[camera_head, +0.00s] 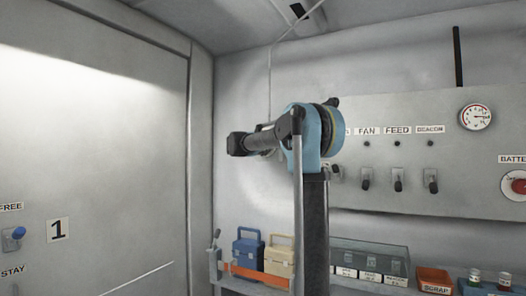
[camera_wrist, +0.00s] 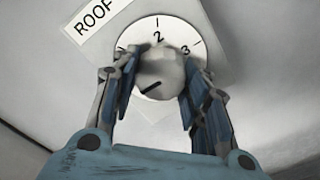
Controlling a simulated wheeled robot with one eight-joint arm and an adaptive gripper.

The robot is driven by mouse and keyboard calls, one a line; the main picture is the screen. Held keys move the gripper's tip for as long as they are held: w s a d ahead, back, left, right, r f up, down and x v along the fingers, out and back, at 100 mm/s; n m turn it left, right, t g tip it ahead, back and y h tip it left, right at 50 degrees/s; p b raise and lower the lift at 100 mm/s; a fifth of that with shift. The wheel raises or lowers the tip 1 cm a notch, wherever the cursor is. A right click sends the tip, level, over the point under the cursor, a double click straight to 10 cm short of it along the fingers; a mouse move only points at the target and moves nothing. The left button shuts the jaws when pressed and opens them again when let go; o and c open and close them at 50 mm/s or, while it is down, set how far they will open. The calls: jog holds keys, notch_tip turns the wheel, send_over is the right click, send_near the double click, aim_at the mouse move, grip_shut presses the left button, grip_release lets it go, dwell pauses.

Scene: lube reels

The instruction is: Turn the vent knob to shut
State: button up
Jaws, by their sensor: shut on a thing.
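A pale round knob (camera_wrist: 162,64) sits on a white dial plate (camera_wrist: 172,26) in the wrist view. The dial shows a 2 at its top and a 3 to the right; the mark on the left is partly hidden by a finger. A label (camera_wrist: 92,18) reading ROOF is at the upper left. A dark pointer line on the knob's face points to the lower left of the picture. My gripper (camera_wrist: 157,78) has its fingers on both sides of the knob and is shut on it. I cannot make out the knob in the head view.
My arm fills the middle of the head view. A switch panel (camera_head: 415,197) with levers and a gauge (camera_head: 476,117) is on the right. Below are a blue box (camera_head: 248,248), a tan box (camera_head: 279,257) and a clear-lidded bin (camera_head: 370,258). A door (camera_head: 95,150) is on the left.

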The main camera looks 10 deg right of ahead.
jog(key=shift+s+d+f+n, duration=0.1)
jog(key=shift+d+n, duration=0.05)
jog(key=shift+n, duration=0.15)
dwell(0.4)
jog(key=o, duration=1)
jog(key=shift+o, duration=0.2)
jog(key=v, duration=1.1)
jog(key=shift+s+a, duration=0.25)
jog(key=shift+a, duration=0.1)
